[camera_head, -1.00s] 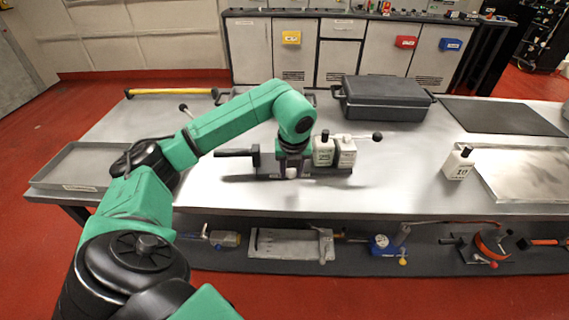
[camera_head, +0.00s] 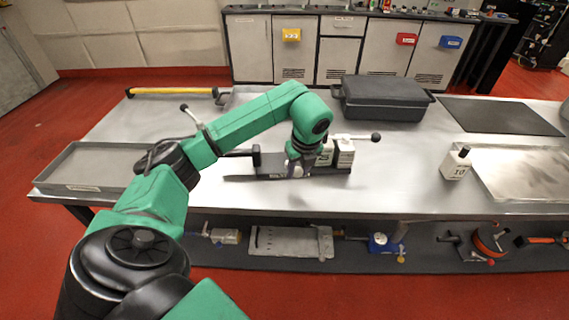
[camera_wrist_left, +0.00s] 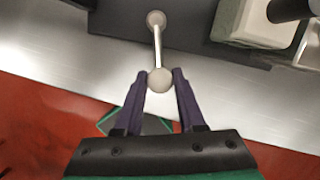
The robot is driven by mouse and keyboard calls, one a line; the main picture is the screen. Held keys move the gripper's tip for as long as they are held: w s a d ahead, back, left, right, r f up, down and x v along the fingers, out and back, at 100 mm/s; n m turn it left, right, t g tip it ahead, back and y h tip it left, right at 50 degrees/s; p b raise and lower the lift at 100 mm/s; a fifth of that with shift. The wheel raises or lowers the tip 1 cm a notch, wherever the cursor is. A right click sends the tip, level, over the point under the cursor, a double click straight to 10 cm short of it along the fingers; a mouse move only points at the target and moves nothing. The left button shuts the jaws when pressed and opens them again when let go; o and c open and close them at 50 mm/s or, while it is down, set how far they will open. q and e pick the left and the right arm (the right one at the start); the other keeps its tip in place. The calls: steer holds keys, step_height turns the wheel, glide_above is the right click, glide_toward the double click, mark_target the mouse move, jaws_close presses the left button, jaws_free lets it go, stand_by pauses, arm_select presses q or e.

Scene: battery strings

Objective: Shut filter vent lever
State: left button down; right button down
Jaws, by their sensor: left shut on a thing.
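The filter vent lever is a thin pale rod (camera_wrist_left: 157,47) with a pale ball knob (camera_wrist_left: 159,80) at its near end and a round pivot (camera_wrist_left: 156,18) on a dark base plate. My left gripper (camera_wrist_left: 160,82) has its purple fingers shut on the knob, one on each side. In the head view the dark base plate (camera_head: 262,170) sits on the grey table, with white block-like bodies (camera_head: 345,152) at its right. My left wrist hides the lever there. My right gripper is not in view.
A rod with a black ball (camera_head: 376,137) sticks out right of the white bodies. A black case (camera_head: 382,98) stands behind, a white bottle (camera_head: 456,164) and a metal tray (camera_head: 520,174) to the right, a grey tray (camera_head: 75,187) at far left. The table front is clear.

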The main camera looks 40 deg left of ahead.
arm_select(q)
steer(key=shift+w+d+r+n+p, duration=0.1)
steer(key=shift+w+d+n+p, duration=0.25)
steer(key=shift+n, duration=0.35)
steer(key=shift+w+n, duration=0.35)
steer(key=shift+n, duration=0.15)
steer(key=shift+g, duration=0.3)
steer(key=shift+w+d+n+p, duration=0.15)
steer(key=shift+w+n+p, duration=0.25)
steer(key=shift+n, duration=0.4)
steer(key=c, duration=0.6)
jaws_free()
steer(key=shift+o, duration=0.2)
